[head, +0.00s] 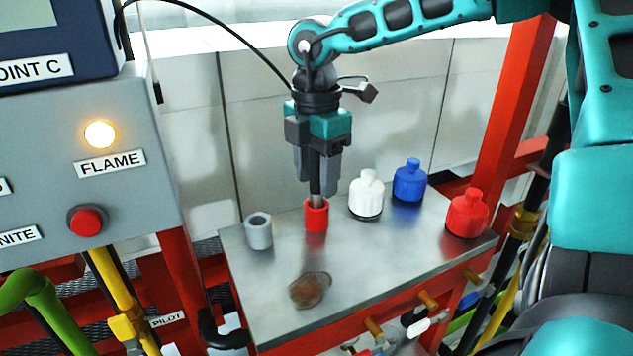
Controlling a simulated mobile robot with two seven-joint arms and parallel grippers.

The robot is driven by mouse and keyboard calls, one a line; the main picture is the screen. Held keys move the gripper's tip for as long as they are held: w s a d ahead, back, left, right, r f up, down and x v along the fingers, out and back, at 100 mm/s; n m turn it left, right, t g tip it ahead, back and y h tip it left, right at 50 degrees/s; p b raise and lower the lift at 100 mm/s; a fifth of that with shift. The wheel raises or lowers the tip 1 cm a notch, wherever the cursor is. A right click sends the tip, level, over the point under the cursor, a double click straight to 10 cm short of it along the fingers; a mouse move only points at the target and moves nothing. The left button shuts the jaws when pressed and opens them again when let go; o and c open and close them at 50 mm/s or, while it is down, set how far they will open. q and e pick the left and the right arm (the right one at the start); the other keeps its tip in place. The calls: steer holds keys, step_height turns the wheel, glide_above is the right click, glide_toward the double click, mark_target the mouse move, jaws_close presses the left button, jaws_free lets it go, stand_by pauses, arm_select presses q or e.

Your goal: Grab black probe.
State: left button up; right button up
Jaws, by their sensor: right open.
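The black probe (316,187) stands upright in a red cup-like holder (317,217) on the metal table. Only a short dark length of it shows above the holder's rim. My right gripper (317,188) points straight down over the holder, with its open fingers on either side of the probe. The fingers and gripper body hide the probe's upper part. My left gripper is not in view.
A grey empty holder (258,232) stands left of the red one. White (366,195), blue (409,181) and red (467,214) bottles stand to the right. A brown stain (310,290) marks the tabletop (385,270). A grey control box (75,165) stands at left.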

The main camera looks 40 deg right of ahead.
steer(key=shift+f, duration=0.1)
steer(key=shift+c, duration=0.3)
jaws_close()
stand_by(0.4)
